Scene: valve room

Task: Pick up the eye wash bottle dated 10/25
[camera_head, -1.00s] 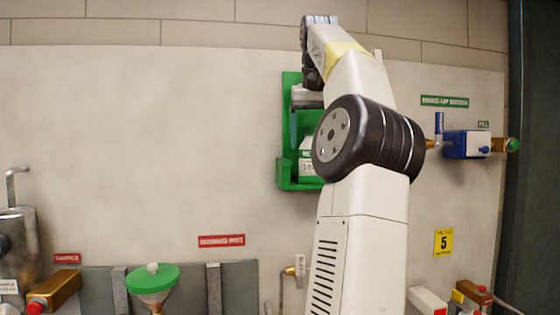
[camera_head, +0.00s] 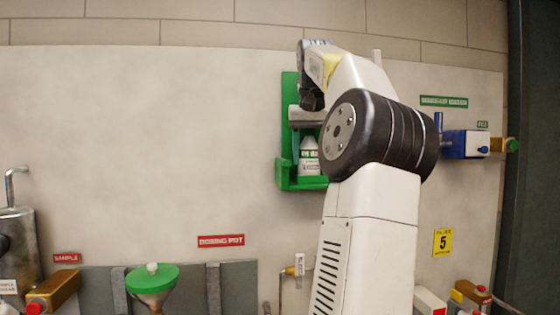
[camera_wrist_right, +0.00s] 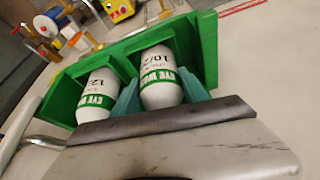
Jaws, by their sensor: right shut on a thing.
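The green wall holder (camera_head: 286,180) hangs on the panel, partly hidden by my right arm. A white eye wash bottle (camera_head: 309,158) with a green label shows in it in the head view. In the right wrist view the bottle whose date begins 10/2 (camera_wrist_right: 161,82) stands between the teal fingers of my right gripper (camera_wrist_right: 160,98), which is shut on it. The last digit is hard to read. A second eye wash bottle (camera_wrist_right: 97,96), its date beginning 12, is beside it in the holder (camera_wrist_right: 205,50). My left gripper is out of view.
A blue valve (camera_head: 466,144) sits right of the holder. Below are a green-lidded funnel (camera_head: 152,279), a brass sample valve (camera_head: 58,288) and a metal tank (camera_head: 17,250). The wall left of the holder is clear.

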